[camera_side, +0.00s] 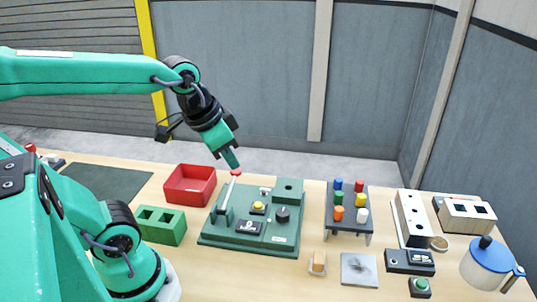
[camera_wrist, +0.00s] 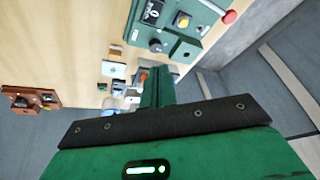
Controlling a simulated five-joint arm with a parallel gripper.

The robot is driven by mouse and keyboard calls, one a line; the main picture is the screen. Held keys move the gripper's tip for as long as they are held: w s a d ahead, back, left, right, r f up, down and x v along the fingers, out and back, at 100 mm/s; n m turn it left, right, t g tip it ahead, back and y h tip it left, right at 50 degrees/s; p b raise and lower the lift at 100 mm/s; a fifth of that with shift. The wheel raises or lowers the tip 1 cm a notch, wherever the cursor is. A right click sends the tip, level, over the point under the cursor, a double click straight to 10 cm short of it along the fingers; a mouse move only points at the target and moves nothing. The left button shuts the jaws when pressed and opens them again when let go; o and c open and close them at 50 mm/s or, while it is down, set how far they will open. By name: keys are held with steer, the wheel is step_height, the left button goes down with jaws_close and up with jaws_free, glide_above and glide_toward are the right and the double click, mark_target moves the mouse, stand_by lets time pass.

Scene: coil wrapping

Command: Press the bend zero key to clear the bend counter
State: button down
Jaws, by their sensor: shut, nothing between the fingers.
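The green bending unit (camera_side: 209,238) stands mid-table, with a yellow key (camera_side: 258,207), a black knob (camera_side: 283,214) and a small dark counter (camera_side: 249,227). The counter appears to read 0. No label on the key is legible. A lever with a red ball (camera_side: 236,172) rises at the unit's left. My gripper (camera_side: 232,160) is shut and empty, above and behind the unit, close to the red ball in the picture; contact cannot be told. The wrist view shows my shut fingers (camera_wrist: 158,88), with the yellow key (camera_wrist: 182,20) and counter (camera_wrist: 153,12) beyond.
A red bin (camera_side: 190,185) and a green two-hole block (camera_side: 162,225) stand left. A rack of coloured pegs (camera_side: 347,207) stands right. Farther right are another counter box (camera_side: 410,262), a green button (camera_side: 420,287) and a blue-lidded jug (camera_side: 487,262).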

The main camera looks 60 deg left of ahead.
steer(key=shift+s+d+n+t, duration=0.25)
steer(key=shift+s+n, duration=0.15)
steer(key=shift+s, duration=0.3)
steer(key=shift+s+d+n+t, duration=0.25)
steer(key=shift+s+n, duration=0.15)
steer(key=shift+s, duration=0.25)
